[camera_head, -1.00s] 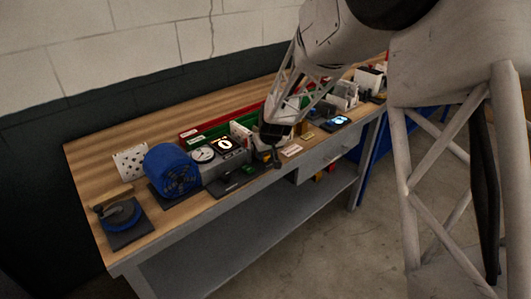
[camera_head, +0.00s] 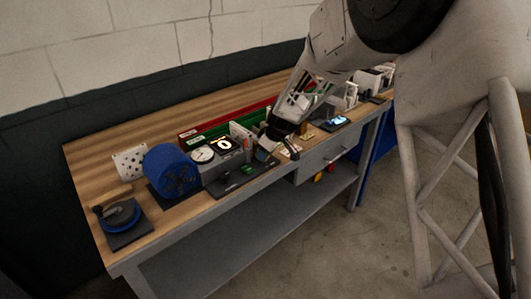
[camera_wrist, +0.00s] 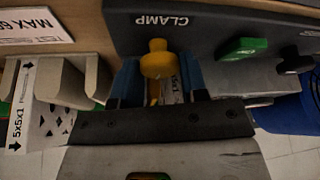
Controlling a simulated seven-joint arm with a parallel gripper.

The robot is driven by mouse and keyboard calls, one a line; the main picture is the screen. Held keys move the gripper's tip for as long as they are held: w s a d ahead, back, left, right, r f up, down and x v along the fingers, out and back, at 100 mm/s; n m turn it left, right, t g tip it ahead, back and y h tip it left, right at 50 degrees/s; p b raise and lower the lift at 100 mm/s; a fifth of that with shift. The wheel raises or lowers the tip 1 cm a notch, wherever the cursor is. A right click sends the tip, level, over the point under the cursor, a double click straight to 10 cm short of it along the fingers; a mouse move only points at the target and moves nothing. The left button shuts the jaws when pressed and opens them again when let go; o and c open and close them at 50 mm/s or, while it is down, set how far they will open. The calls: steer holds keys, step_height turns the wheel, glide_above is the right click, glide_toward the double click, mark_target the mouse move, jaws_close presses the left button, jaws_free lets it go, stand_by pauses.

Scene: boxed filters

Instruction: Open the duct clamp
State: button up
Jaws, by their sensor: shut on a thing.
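A dark panel lettered CLAMP (camera_wrist: 210,28) lies across the top of the wrist view. A yellow knob (camera_wrist: 158,62) sits beside that lettering, between the two blue fingers of my gripper (camera_wrist: 158,82). My gripper is shut on the yellow knob; the fingers and palm hide its lower part. In the head view, my gripper (camera_head: 291,150) is low over the front edge of the bench, to the right of the dark panel (camera_head: 232,181). The knob cannot be made out there, and I cannot tell how far the clamp is open.
A green lever (camera_wrist: 243,48) and a black knob stand on the panel. Pale grey blocks (camera_wrist: 75,78) are left of my fingers. A blue blower (camera_head: 172,168), a gauge (camera_head: 203,154) and a lit screen (camera_head: 338,121) crowd the bench (camera_head: 85,160). The back left is clear.

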steer(key=shift+n, duration=0.5)
steer(key=o, duration=0.9)
steer(key=shift+m+t+h, duration=0.3)
steer(key=shift+m+t, duration=0.2)
steer(key=shift+m, duration=1.5)
steer(key=shift+s+a+m+t+h, duration=0.1)
steer(key=shift+m+t+h, duration=0.25)
steer(key=shift+m, duration=1.05)
steer(key=shift+m+h, duration=0.35)
steer(key=shift+m, duration=0.55)
